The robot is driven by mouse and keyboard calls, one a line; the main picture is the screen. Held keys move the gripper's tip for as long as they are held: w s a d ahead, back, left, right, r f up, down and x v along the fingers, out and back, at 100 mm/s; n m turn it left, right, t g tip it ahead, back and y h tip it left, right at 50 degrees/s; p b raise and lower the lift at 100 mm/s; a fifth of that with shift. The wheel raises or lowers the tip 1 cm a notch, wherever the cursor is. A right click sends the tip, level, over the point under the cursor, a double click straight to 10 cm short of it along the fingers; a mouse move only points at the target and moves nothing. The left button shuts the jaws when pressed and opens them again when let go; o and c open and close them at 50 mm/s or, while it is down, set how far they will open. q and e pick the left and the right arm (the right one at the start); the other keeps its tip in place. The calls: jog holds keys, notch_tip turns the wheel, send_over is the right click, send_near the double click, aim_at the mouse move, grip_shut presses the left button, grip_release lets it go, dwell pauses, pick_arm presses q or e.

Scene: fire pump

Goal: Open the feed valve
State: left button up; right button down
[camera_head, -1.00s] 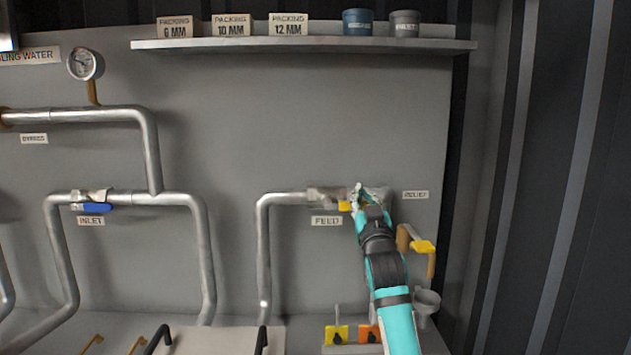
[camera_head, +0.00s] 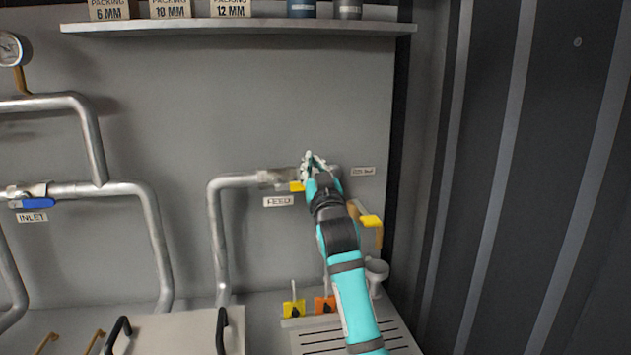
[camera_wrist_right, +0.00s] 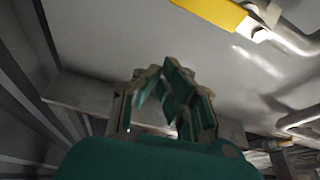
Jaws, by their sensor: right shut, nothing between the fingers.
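The feed valve (camera_head: 270,177) sits on the horizontal pipe above the FEED label. Its yellow handle (camera_head: 297,187) shows just left of my right gripper; part of it may be hidden behind the gripper. My right gripper (camera_head: 313,160) is shut and empty, with its tips above the handle's height in the head view. In the right wrist view the gripper's fingers (camera_wrist_right: 160,72) meet at the tips, and a yellow handle (camera_wrist_right: 215,12) lies beyond them at the top, apart from them. My left gripper is not in view.
A relief pipe with a yellow lever (camera_head: 371,221) stands right of my forearm, above a grey funnel (camera_head: 376,268). A shelf (camera_head: 240,27) runs above. Yellow and orange tags (camera_head: 293,308) stand below. The wall between shelf and feed pipe is clear.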

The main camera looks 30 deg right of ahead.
jog(key=b+v, duration=0.1)
jog(key=v, duration=0.6)
jog(key=shift+s+f+b, duration=0.2)
jog(key=shift+f+b, duration=0.15)
jog(key=shift+a+f, duration=0.1)
